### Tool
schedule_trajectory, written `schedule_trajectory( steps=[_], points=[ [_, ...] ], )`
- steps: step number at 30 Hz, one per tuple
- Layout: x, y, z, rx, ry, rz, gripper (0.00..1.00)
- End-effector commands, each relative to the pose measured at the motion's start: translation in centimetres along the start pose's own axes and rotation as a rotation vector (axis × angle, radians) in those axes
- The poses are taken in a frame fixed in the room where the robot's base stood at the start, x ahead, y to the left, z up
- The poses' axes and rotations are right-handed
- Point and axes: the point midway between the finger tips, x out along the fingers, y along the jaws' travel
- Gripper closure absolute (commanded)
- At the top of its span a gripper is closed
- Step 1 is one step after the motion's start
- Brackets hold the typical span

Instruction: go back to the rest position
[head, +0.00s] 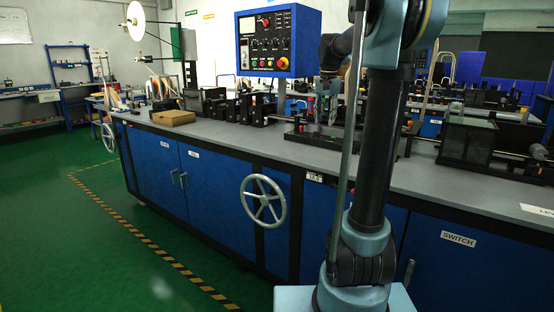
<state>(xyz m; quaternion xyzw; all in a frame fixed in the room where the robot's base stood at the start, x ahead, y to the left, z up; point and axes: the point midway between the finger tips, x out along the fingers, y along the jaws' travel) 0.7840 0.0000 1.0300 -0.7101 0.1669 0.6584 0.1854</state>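My arm (370,150) rises from its base at the bottom right of the head view and bends over near the top edge. Its far part comes down behind the upright link, above the long machine bench (225,133). My gripper (327,100) is small and dark against the machine parts at the bench's middle. Its fingers cannot be made out, nor whether they hold anything.
A blue control box (278,42) stands above the bench. A cardboard box (170,117) lies on its left part. A handwheel (263,201) sticks out from the bench front. A white reel (136,21) stands behind. Green floor (60,230) at left is clear.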

Motion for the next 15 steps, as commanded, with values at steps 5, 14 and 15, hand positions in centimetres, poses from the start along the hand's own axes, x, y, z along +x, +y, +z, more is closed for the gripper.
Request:
schedule_trajectory(
  steps=[5, 14, 15],
  points=[
    [1.4, 2.8, 5.1, -0.070, 0.015, -0.006, 0.66],
    [5.1, 7.1, 13.0, -0.189, 0.041, -0.014, 0.66],
    [5.7, 7.7, 14.0, -0.205, 0.044, -0.015, 0.66]
  ],
)
